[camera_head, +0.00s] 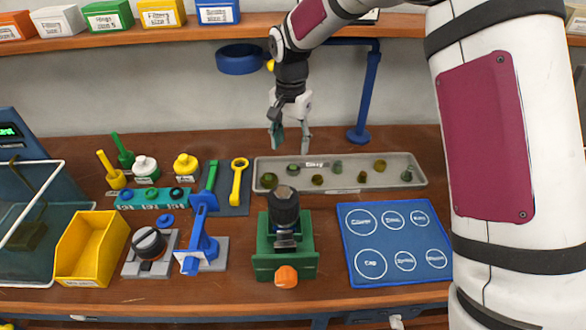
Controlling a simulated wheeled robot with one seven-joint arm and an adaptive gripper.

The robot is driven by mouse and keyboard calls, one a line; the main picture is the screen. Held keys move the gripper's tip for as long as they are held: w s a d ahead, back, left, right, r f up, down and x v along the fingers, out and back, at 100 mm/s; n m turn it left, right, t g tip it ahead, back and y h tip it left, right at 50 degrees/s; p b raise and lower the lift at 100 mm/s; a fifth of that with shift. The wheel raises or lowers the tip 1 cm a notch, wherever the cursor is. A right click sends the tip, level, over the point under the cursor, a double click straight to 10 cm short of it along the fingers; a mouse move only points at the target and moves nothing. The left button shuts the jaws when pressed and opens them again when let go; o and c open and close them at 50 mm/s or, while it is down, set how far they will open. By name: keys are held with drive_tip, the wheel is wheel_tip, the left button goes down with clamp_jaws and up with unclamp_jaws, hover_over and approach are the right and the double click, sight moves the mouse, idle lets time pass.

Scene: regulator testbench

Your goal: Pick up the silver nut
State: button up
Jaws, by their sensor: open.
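A long grey tray (393,160) lies at the back of the bench and holds several small dark, olive and greenish parts. I cannot tell which of them, if any, is the silver nut; none shows a clear silver colour at this size. My gripper (291,141) points down near the tray's left back part, with its two fingers apart and nothing between them. It appears to be above the bench; its exact height over the tray cannot be told.
A green fixture (286,262) with a dark cylinder stands in front of the tray. A blue mat (392,278) with marked circles lies right of it. A yellow bin (92,248), blue stand (202,244) and yellow wrench (238,182) are left. A blue post (366,98) rises behind the tray.

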sight(292, 169)
drive_tip(key=f, duration=0.4)
drive_tip(key=f+p, duration=0.1)
drive_tip(key=f, duration=0.3)
drive_tip(key=shift+s+d, duration=0.1)
drive_tip(key=shift+s, duration=0.1)
drive_tip(key=shift+c, duration=0.6)
clamp_jaws()
